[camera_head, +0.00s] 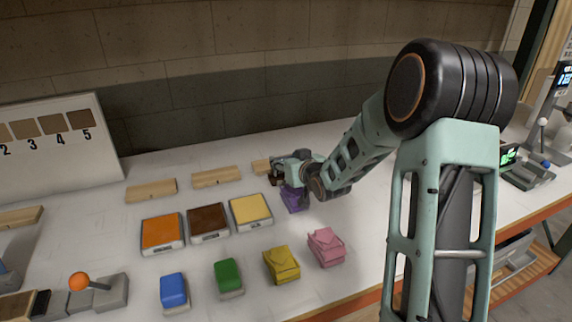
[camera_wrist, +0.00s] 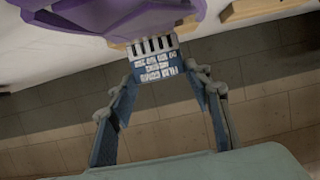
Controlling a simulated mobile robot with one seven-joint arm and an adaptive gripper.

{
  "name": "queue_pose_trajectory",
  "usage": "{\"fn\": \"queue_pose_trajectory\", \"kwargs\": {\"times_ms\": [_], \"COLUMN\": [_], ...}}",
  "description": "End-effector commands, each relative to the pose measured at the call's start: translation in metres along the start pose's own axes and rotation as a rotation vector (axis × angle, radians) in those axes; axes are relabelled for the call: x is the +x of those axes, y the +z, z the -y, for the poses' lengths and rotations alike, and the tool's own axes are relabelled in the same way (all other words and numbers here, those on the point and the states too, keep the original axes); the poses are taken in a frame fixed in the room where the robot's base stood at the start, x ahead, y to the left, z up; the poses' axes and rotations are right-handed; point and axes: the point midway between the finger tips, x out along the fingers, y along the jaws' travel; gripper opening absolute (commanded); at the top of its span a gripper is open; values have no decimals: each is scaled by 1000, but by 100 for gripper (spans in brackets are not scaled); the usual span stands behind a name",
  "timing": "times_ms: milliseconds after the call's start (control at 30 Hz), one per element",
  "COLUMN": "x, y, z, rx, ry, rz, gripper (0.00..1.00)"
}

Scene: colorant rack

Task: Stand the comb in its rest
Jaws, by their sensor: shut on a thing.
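In the wrist view my gripper (camera_wrist: 162,80) is shut on a blue comb (camera_wrist: 158,62). The comb has pale lettering on its face, and its row of teeth points toward a purple object (camera_wrist: 150,17) close beyond it. I cannot tell whether the teeth touch that object. In the head view my gripper (camera_head: 279,179) is low over the far part of the table, right beside the purple object (camera_head: 293,201). The comb is hidden or too small to make out there. I cannot tell for sure which thing is the comb's rest.
Orange (camera_head: 162,231), brown (camera_head: 208,219) and yellow (camera_head: 251,209) trays stand left of my gripper. Wooden blocks (camera_head: 215,177) lie behind them. Blue (camera_head: 173,288), green (camera_head: 228,274), yellow (camera_head: 282,262) and pink (camera_head: 326,246) items line the front. A numbered board (camera_head: 60,140) stands at left.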

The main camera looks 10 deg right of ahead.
Motion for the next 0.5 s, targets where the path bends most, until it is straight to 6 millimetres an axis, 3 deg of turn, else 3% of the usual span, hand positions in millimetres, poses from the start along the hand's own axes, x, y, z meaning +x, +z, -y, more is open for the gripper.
{"fn": "queue_pose_trajectory", "kwargs": {"times_ms": [100, 467, 500], "x": [5, 6, 6], "y": [13, 17, 16], "z": [0, 0, 0], "rx": [0, -1, 0], "ry": [0, 0, 0], "rz": [0, -1, -1], "gripper": [22, 22, 48]}}
